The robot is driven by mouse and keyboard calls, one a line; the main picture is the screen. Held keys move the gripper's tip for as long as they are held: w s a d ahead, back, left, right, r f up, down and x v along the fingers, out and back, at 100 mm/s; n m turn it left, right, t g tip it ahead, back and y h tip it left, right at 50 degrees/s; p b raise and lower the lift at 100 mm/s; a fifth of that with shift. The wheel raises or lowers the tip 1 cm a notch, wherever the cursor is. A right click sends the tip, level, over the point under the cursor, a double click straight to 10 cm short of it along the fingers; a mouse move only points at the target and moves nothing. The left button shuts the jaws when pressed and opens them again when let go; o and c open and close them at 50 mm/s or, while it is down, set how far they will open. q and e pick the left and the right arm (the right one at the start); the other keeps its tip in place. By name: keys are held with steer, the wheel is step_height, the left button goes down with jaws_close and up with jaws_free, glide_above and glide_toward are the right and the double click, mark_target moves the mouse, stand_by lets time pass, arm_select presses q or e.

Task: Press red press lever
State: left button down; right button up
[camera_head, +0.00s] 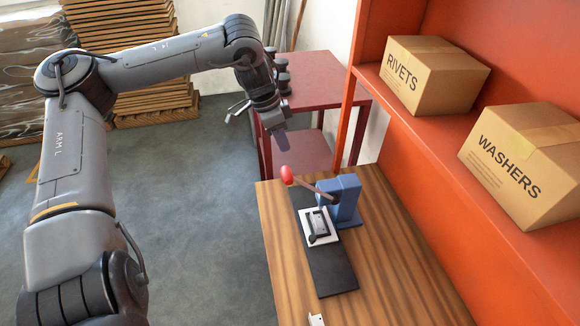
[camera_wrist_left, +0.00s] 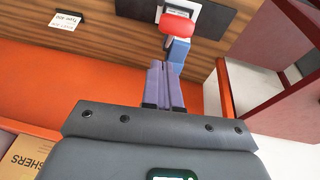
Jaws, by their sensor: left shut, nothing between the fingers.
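The press (camera_head: 346,200) is a blue block on a black base plate (camera_head: 335,270) on the wooden workbench. Its lever is a thin rod (camera_head: 316,190) that slopes up to a red knob (camera_head: 287,176) at the left. A white plate with a dark part (camera_head: 319,226) sits in front of the blue block. My left gripper (camera_head: 282,142) points down above the red knob, shut and empty, with a visible gap to it. In the left wrist view the shut purple fingers (camera_wrist_left: 162,66) point toward the red knob (camera_wrist_left: 180,25). My right gripper is out of view.
An orange shelf (camera_head: 435,85) stands along the right with a RIVETS box (camera_head: 420,78) and a WASHERS box (camera_head: 520,160). A dark red table (camera_head: 315,75) stands behind the workbench. The front of the bench (camera_head: 400,280) is mostly clear. A small white card (camera_head: 317,320) lies there.

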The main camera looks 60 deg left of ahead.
arm_select(q)
steer(key=shift+t+y, duration=0.3)
steer(key=shift+y, duration=0.2)
steer(key=r, duration=0.2)
steer(key=r+b, duration=0.1)
steer(key=r, duration=0.1)
steer(key=shift+w+a, duration=0.3)
steer(key=shift+a, duration=0.1)
steer(key=shift+f, duration=0.15)
steer(key=p, duration=0.2)
glide_above(287, 171)
steer(key=w, duration=0.2)
steer(key=f, duration=0.9)
steer(key=shift+s+d, duration=0.15)
steer(key=shift+d, duration=0.2)
steer(key=shift+s+a+f+p, duration=0.1)
steer(key=shift+s+f+p, duration=0.2)
steer(key=shift+f, duration=0.35)
steer(key=shift+s+a+f+p, duration=0.1)
steer(key=shift+s+f+p, duration=0.15)
steer(key=shift+f, duration=0.35)
steer(key=shift+s+f, duration=0.25)
steer(key=shift+f, duration=0.45)
steer(key=shift+a+f, duration=0.1)
